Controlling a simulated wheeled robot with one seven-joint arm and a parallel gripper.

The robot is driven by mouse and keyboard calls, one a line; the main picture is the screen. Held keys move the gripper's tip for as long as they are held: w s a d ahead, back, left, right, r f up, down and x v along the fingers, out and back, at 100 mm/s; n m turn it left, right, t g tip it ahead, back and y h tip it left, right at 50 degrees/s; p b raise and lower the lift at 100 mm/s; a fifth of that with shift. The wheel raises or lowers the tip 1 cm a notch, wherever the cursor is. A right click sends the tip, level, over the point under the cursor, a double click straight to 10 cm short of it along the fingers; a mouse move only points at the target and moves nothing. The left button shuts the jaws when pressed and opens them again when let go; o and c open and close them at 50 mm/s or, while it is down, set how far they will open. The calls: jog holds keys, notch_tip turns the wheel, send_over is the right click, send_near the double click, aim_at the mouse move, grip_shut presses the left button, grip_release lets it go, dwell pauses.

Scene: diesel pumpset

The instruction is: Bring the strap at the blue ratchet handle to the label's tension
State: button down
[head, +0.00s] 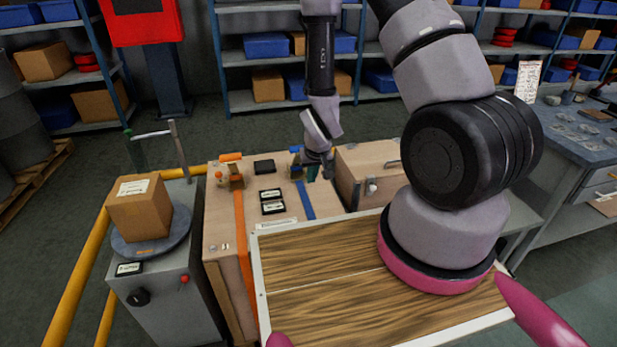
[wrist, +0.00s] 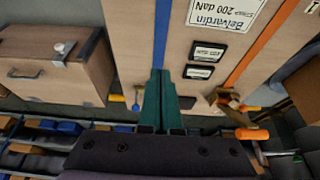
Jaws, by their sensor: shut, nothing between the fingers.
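The wooden crate top carries a blue strap (head: 305,200) and, left of it in the head view, an orange strap (head: 243,240). The blue ratchet (head: 296,165) sits at the blue strap's far end, partly hidden by my gripper. A blue piece (wrist: 137,107) shows beside the fingers in the wrist view. My gripper (head: 314,174) is over this end; its green fingers (wrist: 162,80) are shut and empty, covering part of the blue strap. Contact with the handle cannot be told. The label (wrist: 222,14) reads "Belvardin 200 daN". Two dark displays (wrist: 208,50) (wrist: 198,72) are unreadable.
The orange ratchet (head: 234,178) stands left of the blue one. A wooden box (head: 362,170) with a handle stands close right of my gripper. A grey cabinet (head: 165,290) bearing a cardboard box (head: 140,208) is at left. A wood-grained tray (head: 320,285) is in front.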

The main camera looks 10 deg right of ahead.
jog(key=shift+s+r, duration=0.35)
jog(key=shift+s, duration=0.2)
jog(key=shift+s+r, duration=0.35)
jog(key=shift+s, duration=0.2)
dwell(0.5)
